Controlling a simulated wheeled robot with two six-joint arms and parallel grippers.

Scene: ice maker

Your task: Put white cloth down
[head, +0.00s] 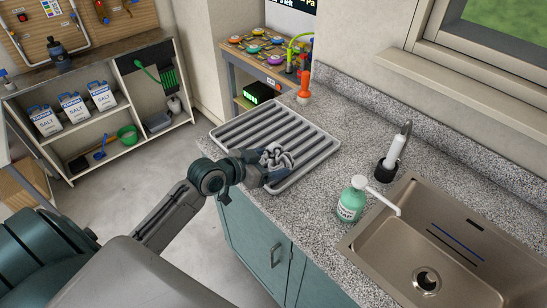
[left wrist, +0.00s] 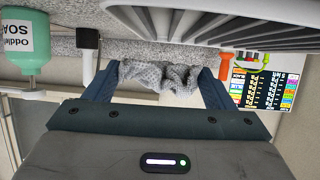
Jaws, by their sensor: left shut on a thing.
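A crumpled white-grey cloth (head: 273,157) is between the fingers of my left gripper (head: 262,165) at the near right part of a grey ribbed drying tray (head: 234,124). In the left wrist view the cloth (left wrist: 160,77) is bunched between the two blue fingers of my left gripper (left wrist: 155,88), which is shut on it. The tray's ribs show close to the cloth there; I cannot tell whether the cloth touches the tray. My right gripper is not in view.
The tray lies on a speckled counter (head: 325,150). A green soap bottle (head: 350,200) stands right of it, by the sink (head: 430,260). An orange-handled brush (head: 304,90) stands behind the tray. Shelves with salt bags (head: 73,108) are at the left.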

